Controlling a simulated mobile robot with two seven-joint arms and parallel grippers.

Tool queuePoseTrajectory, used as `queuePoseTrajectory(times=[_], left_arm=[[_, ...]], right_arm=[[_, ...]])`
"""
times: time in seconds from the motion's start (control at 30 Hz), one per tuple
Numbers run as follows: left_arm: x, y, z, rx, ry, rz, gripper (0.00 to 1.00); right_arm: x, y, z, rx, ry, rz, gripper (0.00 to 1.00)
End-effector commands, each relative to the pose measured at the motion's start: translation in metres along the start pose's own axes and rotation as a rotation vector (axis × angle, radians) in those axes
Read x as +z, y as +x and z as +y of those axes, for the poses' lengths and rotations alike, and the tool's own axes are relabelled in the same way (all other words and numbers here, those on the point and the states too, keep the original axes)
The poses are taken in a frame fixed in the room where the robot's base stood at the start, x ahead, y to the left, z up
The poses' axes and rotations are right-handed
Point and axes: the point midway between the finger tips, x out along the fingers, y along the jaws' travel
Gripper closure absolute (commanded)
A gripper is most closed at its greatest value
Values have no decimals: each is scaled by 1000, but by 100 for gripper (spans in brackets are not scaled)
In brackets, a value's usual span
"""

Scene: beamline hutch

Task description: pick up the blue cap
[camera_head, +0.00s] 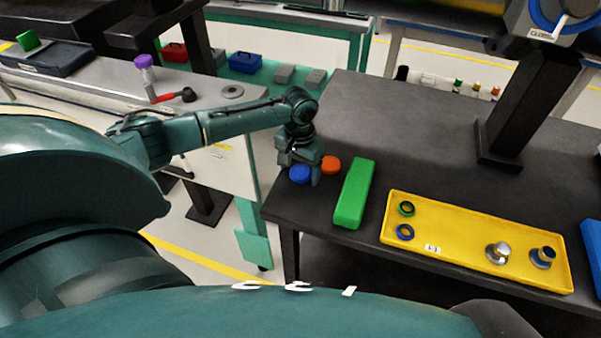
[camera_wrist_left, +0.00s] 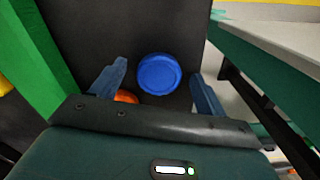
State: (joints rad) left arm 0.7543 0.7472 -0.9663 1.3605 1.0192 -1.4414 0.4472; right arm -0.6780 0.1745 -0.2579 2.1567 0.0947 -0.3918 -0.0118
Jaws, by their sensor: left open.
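The blue cap (camera_head: 300,174) is a round blue disc on the dark table near its left edge. In the left wrist view the blue cap (camera_wrist_left: 158,74) lies in the gap between my fingers, slightly beyond the tips. My left gripper (camera_head: 303,178) is open above the cap, pointing down; its two blue fingers also show in the left wrist view (camera_wrist_left: 160,84). I cannot tell whether the fingers touch the cap. An orange cap (camera_head: 331,165) lies just right of the blue one; in the wrist view the orange cap (camera_wrist_left: 125,97) is partly hidden by a finger. My right gripper is not in view.
A green block (camera_head: 353,194) stands right of the caps. Beyond it is a yellow tray (camera_head: 465,258) with rings and metal parts. A dark post (camera_head: 510,115) rises at the back right. The table's left edge is close to the blue cap.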

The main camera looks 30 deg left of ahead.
Motion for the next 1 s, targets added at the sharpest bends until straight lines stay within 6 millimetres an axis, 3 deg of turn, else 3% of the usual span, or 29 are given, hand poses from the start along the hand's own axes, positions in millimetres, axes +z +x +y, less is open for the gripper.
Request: queuePoseTrajectory(times=[0.1,0.67,1.0], left_arm=[[0,0,0,0,0,0,26],[0,-1,0,0,0,0,72],[-1,-10,0,1,1,3,73]], right_arm=[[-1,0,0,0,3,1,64],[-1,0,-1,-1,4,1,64],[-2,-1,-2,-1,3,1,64]])
